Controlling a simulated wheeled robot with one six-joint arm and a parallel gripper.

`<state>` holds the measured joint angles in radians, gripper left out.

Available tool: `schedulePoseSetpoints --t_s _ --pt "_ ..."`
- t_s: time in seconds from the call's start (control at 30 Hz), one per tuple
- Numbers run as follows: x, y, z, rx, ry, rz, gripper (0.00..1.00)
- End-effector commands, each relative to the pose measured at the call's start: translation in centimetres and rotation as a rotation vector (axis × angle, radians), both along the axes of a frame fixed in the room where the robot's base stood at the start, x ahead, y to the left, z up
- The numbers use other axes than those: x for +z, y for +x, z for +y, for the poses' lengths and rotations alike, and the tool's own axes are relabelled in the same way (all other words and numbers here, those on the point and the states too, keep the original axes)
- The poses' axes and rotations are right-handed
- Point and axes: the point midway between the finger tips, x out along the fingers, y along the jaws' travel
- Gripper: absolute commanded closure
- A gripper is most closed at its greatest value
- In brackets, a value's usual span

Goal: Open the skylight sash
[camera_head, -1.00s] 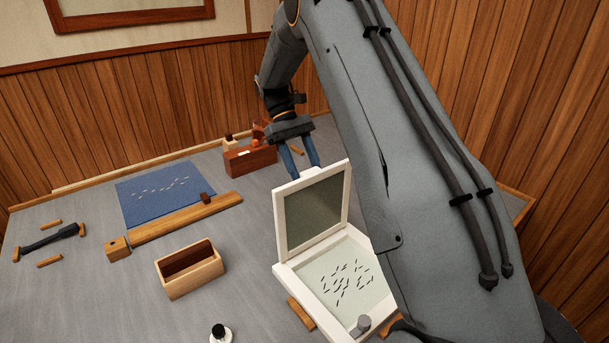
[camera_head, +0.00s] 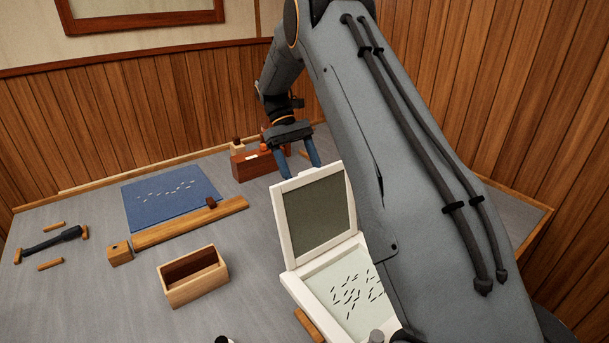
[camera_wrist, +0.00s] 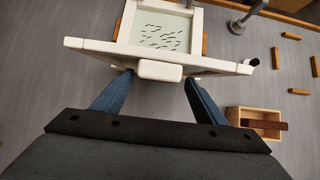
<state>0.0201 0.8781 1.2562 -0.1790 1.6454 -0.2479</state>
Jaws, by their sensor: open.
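The white skylight sash (camera_head: 319,216) with a dark pane stands raised, close to upright, at the back edge of its white frame (camera_head: 304,291). The frame lies on the bench and holds a pale panel with dark marks. In the wrist view the sash (camera_wrist: 205,63) shows from its top edge, with a white handle tab (camera_wrist: 160,70) sticking out. My gripper (camera_head: 300,172) is behind the sash's top edge with blue fingers apart. In the wrist view my gripper (camera_wrist: 158,82) has its fingertips either side of the tab, nothing held; whether they touch the sash I cannot tell.
An open wooden box (camera_head: 193,278) stands left of the frame. A blue mat (camera_head: 170,195) and a long wooden bar (camera_head: 190,224) lie behind it. A dark hammer-like tool (camera_head: 50,243) lies far left. A reddish block (camera_head: 252,164) stands near my gripper. Grey bench is free at front left.

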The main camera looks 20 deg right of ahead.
Motion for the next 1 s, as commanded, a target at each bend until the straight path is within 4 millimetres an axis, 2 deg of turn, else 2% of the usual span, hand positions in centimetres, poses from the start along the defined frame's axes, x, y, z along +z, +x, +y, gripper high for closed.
schedulePoseSetpoints --t_s 0.23,0.5,0.7,1.0 --pt "0.7 0.7 0.0 -0.002 0.000 -0.003 0.34" --pt "4.1 3.4 0.8 -0.002 0.001 -0.004 0.34" --pt "5.7 4.4 1.1 -0.002 0.000 -0.001 0.34" --pt "6.2 4.6 1.2 -0.001 0.000 0.000 0.34"
